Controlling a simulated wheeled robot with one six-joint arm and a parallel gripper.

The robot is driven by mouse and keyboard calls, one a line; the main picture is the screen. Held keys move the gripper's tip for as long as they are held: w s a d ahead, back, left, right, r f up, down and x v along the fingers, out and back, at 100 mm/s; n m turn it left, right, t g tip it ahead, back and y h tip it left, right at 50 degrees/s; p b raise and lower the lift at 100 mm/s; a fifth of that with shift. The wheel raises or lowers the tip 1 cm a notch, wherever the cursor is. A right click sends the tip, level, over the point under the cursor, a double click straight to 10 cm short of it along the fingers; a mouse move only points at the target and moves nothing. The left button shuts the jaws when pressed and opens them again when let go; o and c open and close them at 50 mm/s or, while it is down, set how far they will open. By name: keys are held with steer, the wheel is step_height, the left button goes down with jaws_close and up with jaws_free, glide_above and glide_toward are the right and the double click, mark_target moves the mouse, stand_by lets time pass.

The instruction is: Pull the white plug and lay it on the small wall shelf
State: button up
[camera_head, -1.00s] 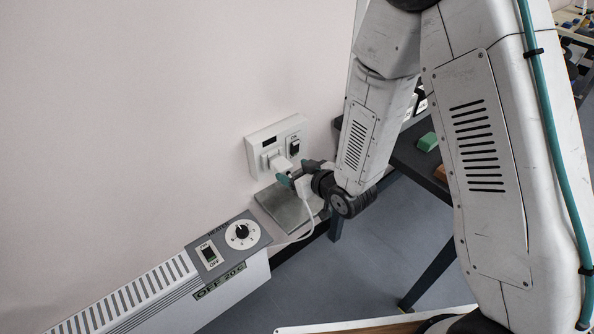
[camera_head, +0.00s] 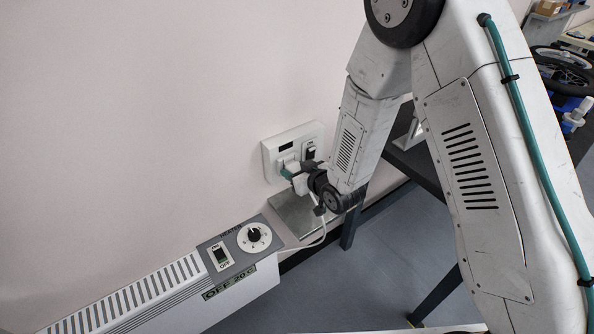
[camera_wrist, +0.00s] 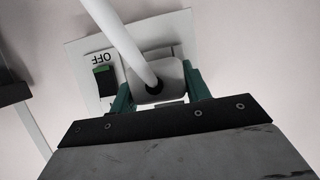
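The white plug (camera_head: 296,168) is at the wall socket plate (camera_head: 276,147); in the wrist view the plug (camera_wrist: 158,82) fills the space between the green fingertips. My gripper (camera_head: 297,171) appears closed on the plug's sides, and it also shows in the wrist view (camera_wrist: 158,90). The white cable (camera_wrist: 122,42) runs from the plug's back across the wrist view. I cannot tell whether the pins are seated. The small wall shelf (camera_head: 297,217) is a grey plate just below the socket, bare where visible and partly hidden by my arm.
A rocker switch (camera_wrist: 105,79) beside the plug shows an OFF label. A white heater (camera_head: 150,297) with a dial (camera_head: 254,237) stands at lower left. A dark bench (camera_head: 415,163) is behind my arm at right. Grey floor lies below.

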steer(key=c, duration=0.5)
steer(key=shift+c, duration=0.2)
steer(key=shift+s+d, duration=0.1)
steer(key=shift+s+d, duration=0.65)
steer(key=shift+s, duration=0.25)
steer(key=shift+s+d, duration=0.55)
steer(key=shift+s, duration=0.3)
steer(key=shift+s+d, duration=0.55)
steer(key=shift+s, duration=0.3)
steer(key=shift+r, duration=0.1)
